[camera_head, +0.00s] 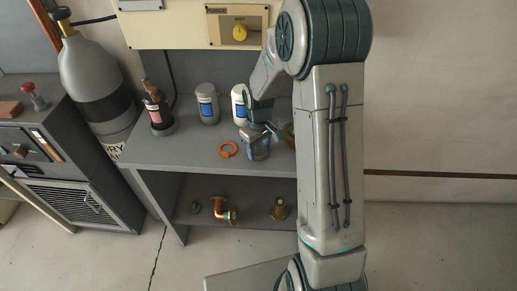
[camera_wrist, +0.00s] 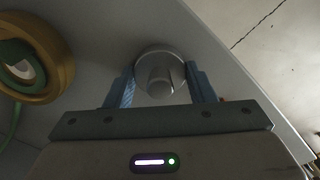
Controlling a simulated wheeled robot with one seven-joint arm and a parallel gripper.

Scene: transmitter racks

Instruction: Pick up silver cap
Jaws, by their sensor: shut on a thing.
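The silver cap (camera_wrist: 158,74) is round and grey with a raised middle. In the wrist view it sits between the two blue fingers of my gripper (camera_wrist: 160,88), which is shut on it. In the head view my gripper (camera_head: 259,142) is low over the right part of the grey bench top, and the cap is mostly hidden by the fingers and arm. I cannot tell whether the cap touches the bench.
An orange ring (camera_head: 228,149) lies left of my gripper. Bottles (camera_head: 207,104) stand behind it. A brass ring (camera_wrist: 38,57) is close by in the wrist view. The lower shelf holds a copper elbow (camera_head: 220,208) and a brass fitting (camera_head: 279,208). A gas cylinder (camera_head: 95,75) stands left.

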